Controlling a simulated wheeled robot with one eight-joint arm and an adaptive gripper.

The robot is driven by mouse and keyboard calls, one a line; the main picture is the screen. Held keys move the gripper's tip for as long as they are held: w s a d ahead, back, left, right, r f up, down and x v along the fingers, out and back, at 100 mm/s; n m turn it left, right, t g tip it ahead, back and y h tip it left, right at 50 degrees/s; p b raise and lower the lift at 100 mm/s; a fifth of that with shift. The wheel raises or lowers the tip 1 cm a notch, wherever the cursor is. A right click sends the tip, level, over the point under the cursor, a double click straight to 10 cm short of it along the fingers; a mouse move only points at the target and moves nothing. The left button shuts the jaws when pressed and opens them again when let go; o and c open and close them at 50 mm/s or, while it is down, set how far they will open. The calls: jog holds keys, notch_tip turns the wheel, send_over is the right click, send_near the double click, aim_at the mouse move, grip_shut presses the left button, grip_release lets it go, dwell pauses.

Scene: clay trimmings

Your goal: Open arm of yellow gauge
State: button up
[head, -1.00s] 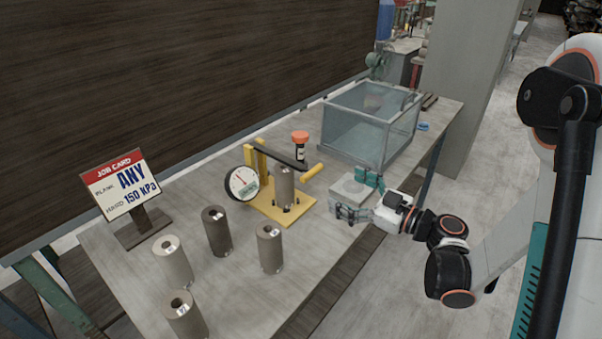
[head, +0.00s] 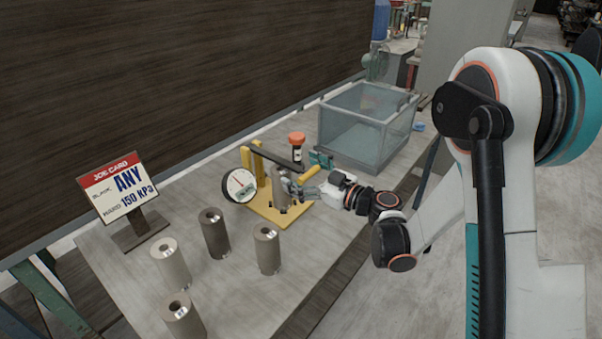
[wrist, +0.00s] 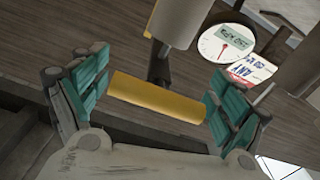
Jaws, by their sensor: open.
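The yellow gauge (head: 252,206) stands on the table, with a yellow base and post, a round white dial (head: 239,186) and a dark arm (head: 276,158) ending in a yellow handle (head: 309,173). A grey-brown clay cylinder stands on its base under the arm, partly hidden by my gripper. My gripper (head: 304,177) is at the handle. In the wrist view, the yellow handle (wrist: 158,97) lies crosswise between the open teal fingers of my gripper (wrist: 157,96). The dial (wrist: 226,43) shows beyond it.
Several clay cylinders stand in front, including a dark one (head: 215,233). A job card (head: 119,187) reading "ANY" and "150 kPa" stands at left. An orange-capped bottle (head: 297,146) stands behind the gauge. A clear bin (head: 362,152) is at the back right.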

jog(key=shift+w+a, duration=0.1)
jog(key=shift+c, duration=0.5)
jog(key=c, duration=1.3)
jog(key=shift+c, duration=0.6)
